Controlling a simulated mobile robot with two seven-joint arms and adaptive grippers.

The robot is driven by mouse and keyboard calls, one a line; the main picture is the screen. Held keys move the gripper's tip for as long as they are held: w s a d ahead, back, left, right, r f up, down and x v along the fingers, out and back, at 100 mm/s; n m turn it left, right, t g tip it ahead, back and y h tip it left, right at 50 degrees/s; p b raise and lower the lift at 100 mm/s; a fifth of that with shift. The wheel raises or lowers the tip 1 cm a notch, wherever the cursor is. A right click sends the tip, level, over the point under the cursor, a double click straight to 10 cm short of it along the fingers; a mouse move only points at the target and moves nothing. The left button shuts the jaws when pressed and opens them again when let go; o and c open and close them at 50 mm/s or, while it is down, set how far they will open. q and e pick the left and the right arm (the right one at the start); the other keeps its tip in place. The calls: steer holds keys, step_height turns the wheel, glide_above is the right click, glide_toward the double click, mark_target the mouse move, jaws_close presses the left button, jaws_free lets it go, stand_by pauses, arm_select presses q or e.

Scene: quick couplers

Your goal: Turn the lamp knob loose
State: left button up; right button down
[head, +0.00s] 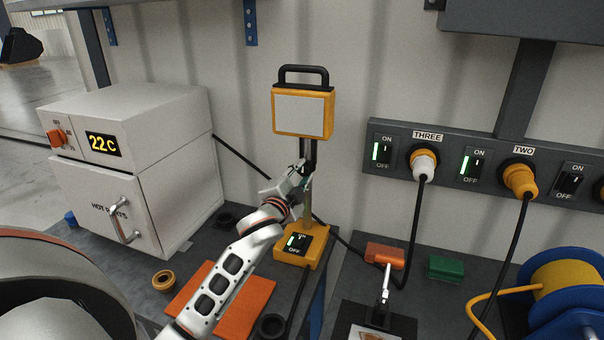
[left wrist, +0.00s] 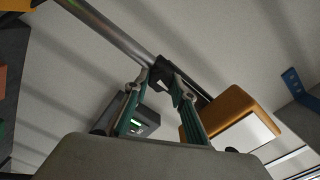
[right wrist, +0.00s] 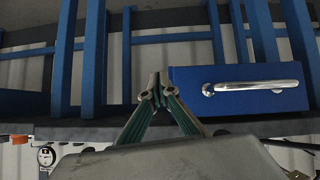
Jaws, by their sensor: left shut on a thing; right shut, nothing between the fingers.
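The work lamp has a yellow-framed head (head: 303,112) with a pale panel and a black handle on top. Its head stands on a pole above a yellow base (head: 302,246) with a lit switch. My left gripper (head: 302,175) is at the pole, just below the lamp head. In the left wrist view its green fingers are shut on the black lamp knob (left wrist: 163,72), beside the metal pole (left wrist: 120,38). The lamp head (left wrist: 232,118) shows to the right there. The fingers partly hide the knob. My right gripper (right wrist: 157,92) is shut and empty, in front of blue framing.
A white oven box (head: 130,165) reading 22C stands left. An orange mat (head: 240,298) lies on the bench. A socket strip (head: 450,160) with plugged cables runs along the right wall. A cable reel (head: 570,290) stands at lower right. A blue drawer (right wrist: 240,92) faces my right gripper.

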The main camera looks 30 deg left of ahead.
arm_select(q)
steer(key=shift+n, duration=0.7)
steer(key=o, duration=1.1)
steer(key=shift+s+d, duration=0.1)
steer(key=shift+s, duration=0.2)
steer(key=v, duration=1.1)
steer(key=shift+s, duration=0.15)
